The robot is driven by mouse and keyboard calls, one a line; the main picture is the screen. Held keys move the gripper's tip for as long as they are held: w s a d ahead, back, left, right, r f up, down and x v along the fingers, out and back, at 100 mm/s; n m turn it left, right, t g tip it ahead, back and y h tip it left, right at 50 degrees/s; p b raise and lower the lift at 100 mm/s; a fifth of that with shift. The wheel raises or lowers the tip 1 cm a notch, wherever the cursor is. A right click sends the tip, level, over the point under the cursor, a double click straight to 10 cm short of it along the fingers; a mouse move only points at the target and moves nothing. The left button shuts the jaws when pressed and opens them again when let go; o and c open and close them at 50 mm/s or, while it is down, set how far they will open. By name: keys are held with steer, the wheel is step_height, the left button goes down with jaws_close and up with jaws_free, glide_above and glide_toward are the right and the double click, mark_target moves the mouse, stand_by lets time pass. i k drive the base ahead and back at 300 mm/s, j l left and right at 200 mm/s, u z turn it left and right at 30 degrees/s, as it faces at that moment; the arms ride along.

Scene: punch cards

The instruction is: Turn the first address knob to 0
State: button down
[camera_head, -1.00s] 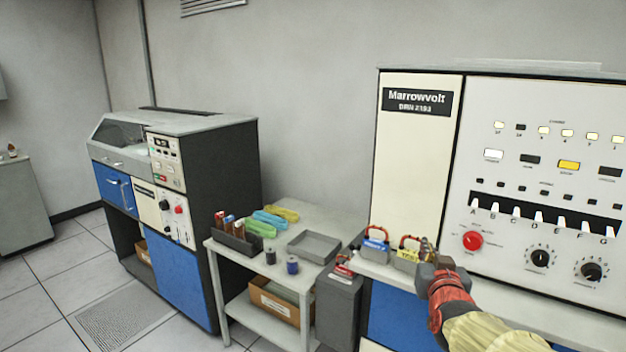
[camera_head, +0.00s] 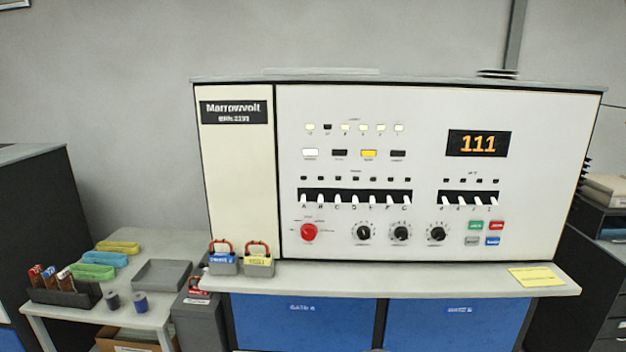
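A row of three black knobs sits low on the white panel of the Marrowvolt console (camera_head: 420,103). The leftmost black knob (camera_head: 364,232) is beside the middle black knob (camera_head: 401,233) and the right black knob (camera_head: 437,233). The labels and pointer settings are too small to read. An orange display (camera_head: 478,143) at the upper right reads 111. A red round control (camera_head: 309,231) is left of the black knobs. My gripper is not in view.
A grey side table (camera_head: 150,246) stands left. The ledge's middle is clear.

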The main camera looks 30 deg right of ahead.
mark_target(363, 232)
steer(key=z, duration=1.6)
